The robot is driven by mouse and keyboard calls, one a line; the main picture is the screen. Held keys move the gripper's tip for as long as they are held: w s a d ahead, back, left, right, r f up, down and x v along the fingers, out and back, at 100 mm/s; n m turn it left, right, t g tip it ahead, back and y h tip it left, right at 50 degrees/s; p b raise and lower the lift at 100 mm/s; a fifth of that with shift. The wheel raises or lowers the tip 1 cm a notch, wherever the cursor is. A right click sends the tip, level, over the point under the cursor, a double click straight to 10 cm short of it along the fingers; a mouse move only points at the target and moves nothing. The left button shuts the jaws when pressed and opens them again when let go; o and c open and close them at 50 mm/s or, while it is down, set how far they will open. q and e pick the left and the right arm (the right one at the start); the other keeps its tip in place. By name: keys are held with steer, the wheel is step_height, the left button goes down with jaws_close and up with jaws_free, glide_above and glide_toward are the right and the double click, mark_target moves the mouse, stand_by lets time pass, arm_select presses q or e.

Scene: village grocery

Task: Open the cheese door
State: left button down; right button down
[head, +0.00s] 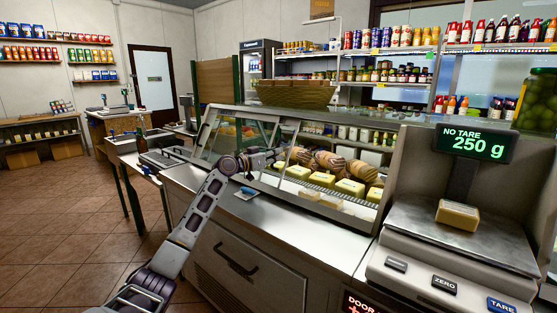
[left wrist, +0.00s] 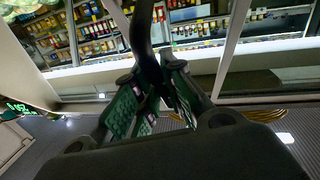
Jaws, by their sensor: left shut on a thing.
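The glass-fronted display case (head: 318,203) runs along the steel counter, with wheels and blocks of cheese (head: 350,187) inside. A tilted glass panel in a metal frame (head: 222,137) shows on its left part. I cannot tell how far the cheese door stands open. My left gripper (head: 279,156) reaches in from the left to the case, at the left end of the cheeses. In the left wrist view the gripper (left wrist: 160,68) is shut on a dark upright bar, the door handle (left wrist: 141,32), between its green-padded fingers. My right gripper is not in view.
A scale (head: 463,235) with a wrapped block (head: 457,215) on it stands at the right, its display reading 250 g. A wooden basket (head: 296,94) sits on top of the case. A drawer handle (head: 235,260) sticks out below the counter. The tiled floor at left is clear.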

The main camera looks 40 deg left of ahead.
arm_select(q)
steer(key=shift+a, duration=0.25)
steer(key=shift+r, duration=0.1)
steer(key=c, duration=1.5)
jaws_free()
steer(key=shift+s, duration=0.15)
steer(key=shift+v, duration=5.85)
steer(key=shift+s, duration=0.1)
